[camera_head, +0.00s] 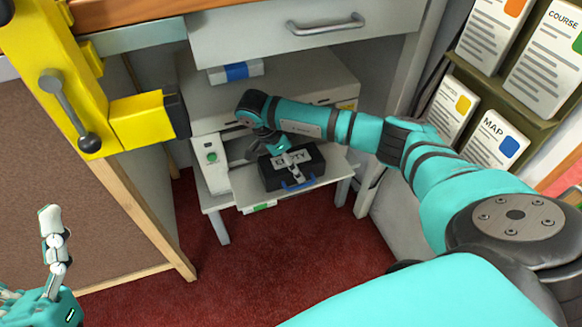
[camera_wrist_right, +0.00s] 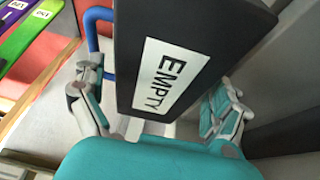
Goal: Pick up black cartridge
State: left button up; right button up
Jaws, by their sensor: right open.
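The black cartridge (camera_head: 309,158) has a white EMPTY label and a blue handle (camera_head: 298,185). It sits on the low white shelf of the grey machine. It fills the middle of the right wrist view (camera_wrist_right: 190,45), with the blue handle at its left. My right gripper (camera_head: 291,163) is over the cartridge. In the right wrist view its open fingers stand to either side of the cartridge; contact cannot be told. My left gripper (camera_head: 32,262) is at the lower left, with its fingers spread and empty, partly cut off by the picture edge.
The shelf (camera_head: 240,189) stands on short legs above the red carpet. A drawer (camera_head: 305,30) with a metal handle is above. A yellow clamp or lever (camera_head: 75,80) stands at left. Leaflet racks (camera_head: 490,95) are at right. Purple and green strips (camera_wrist_right: 25,30) show in the right wrist view.

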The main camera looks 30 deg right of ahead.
jog(key=shift+c, duration=0.4)
jog(key=c, duration=1.4)
jog(key=shift+r, duration=0.15)
